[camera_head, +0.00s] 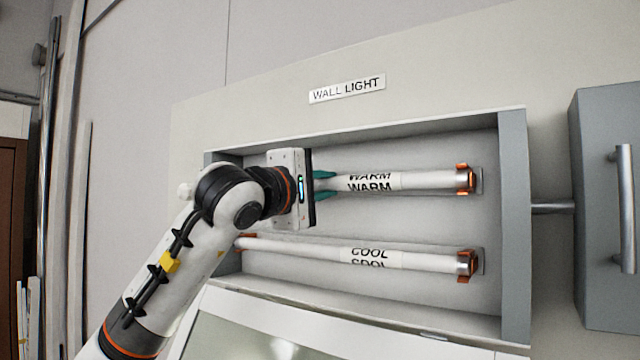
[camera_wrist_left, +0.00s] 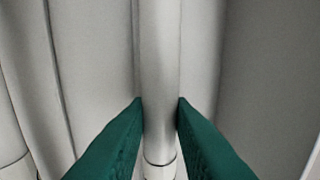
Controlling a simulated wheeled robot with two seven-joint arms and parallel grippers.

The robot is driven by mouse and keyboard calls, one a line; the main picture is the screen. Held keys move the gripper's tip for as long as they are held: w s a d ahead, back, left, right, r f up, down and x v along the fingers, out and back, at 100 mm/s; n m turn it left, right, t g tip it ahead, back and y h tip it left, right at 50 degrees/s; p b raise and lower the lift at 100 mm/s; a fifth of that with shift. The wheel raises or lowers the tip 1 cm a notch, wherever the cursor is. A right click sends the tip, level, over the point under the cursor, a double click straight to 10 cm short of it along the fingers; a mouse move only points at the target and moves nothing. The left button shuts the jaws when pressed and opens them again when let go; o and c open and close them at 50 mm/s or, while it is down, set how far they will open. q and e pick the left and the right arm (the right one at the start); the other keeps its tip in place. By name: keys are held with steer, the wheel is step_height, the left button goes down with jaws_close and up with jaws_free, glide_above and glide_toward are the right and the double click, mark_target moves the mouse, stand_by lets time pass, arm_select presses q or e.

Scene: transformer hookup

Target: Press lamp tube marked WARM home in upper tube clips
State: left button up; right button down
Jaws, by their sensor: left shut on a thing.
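The white lamp tube marked WARM (camera_head: 418,181) lies across the upper part of the wall light box. Its right end is at the upper right orange clip (camera_head: 463,179); I cannot tell whether it is fully seated. My left gripper (camera_head: 325,184) has its green fingers shut on the tube, left of the WARM label. My gripper and wrist hide the tube's left end and the upper left clip. In the left wrist view the tube (camera_wrist_left: 160,60) runs between the two green fingers (camera_wrist_left: 160,112). My right gripper is in neither view.
The tube marked COOL (camera_head: 310,248) lies below, between a left clip (camera_head: 246,242) and a right clip (camera_head: 467,264). The box's right wall (camera_head: 514,230) stands out beside the clips. A grey cabinet (camera_head: 605,250) with a handle is at the far right.

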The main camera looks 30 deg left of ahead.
arm_select(q)
steer(key=o, duration=1)
steer(key=shift+w, duration=0.2)
steer(key=shift+s+a+f+b, duration=0.15)
steer(key=shift+s+b, duration=0.45)
steer(key=shift+s, duration=0.6)
steer(key=shift+s+a+b, duration=0.2)
steer(key=shift+s+b, duration=0.2)
steer(key=shift+s, duration=1)
